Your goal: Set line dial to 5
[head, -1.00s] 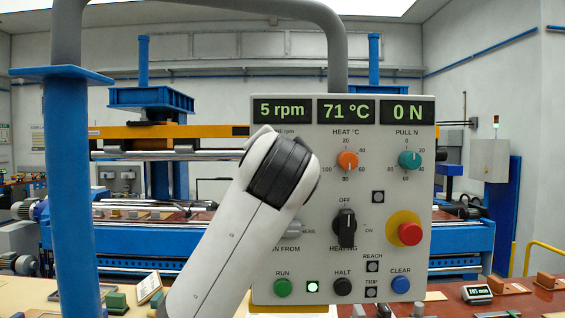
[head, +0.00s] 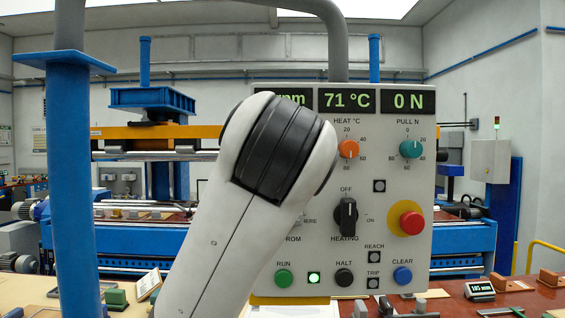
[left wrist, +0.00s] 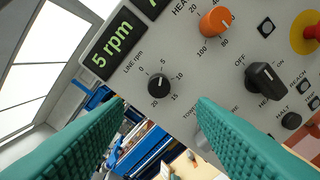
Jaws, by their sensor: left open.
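The line dial (left wrist: 158,85) is a small black knob with a scale from 0 to 20 in the left wrist view. A white mark on it appears to point near 5. The line display (left wrist: 113,45) above it reads 5 rpm. My left gripper (left wrist: 160,106) has its two teal fingers wide apart, one on each side below the dial, with nothing between them. The fingers look clear of the knob. In the head view my left arm hides the dial, the gripper and most of the line display. My right gripper is out of view.
The control panel (head: 385,255) also carries an orange heat dial (head: 348,149), a teal pull dial (head: 411,149), a black heating switch (head: 346,216) and a red stop button (head: 411,225). Run, halt and clear buttons line its bottom. A blue post (head: 72,180) stands at left.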

